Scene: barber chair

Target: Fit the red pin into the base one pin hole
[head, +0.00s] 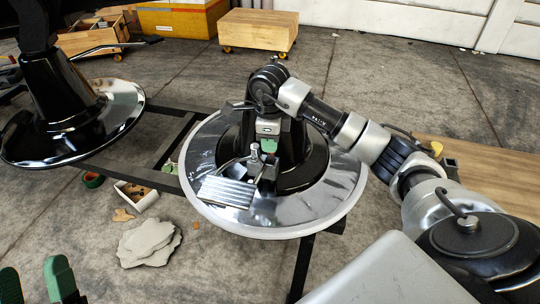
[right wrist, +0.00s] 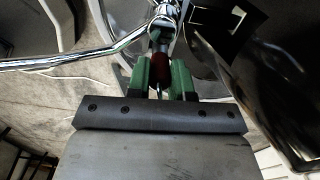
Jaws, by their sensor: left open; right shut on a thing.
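The red pin (right wrist: 160,68) is between the green fingers of my right gripper (right wrist: 161,78), which is shut on it. In the right wrist view, the pin's far end is close to a chrome fitting (right wrist: 163,22); I cannot tell whether they touch. In the head view, my right gripper (head: 268,147) is in front of the black column of the middle round chrome base (head: 240,222), and the pin is hidden. No pin hole can be made out, and no label tells which base is base one. My left gripper (head: 36,283) is open and empty at the lower left.
A second chrome base (head: 123,100) stands at the left, joined by a dark floor frame (head: 160,177). A small white box (head: 137,195) and flat grey slabs (head: 148,243) lie on the floor. A wooden crate (head: 258,33) stands behind.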

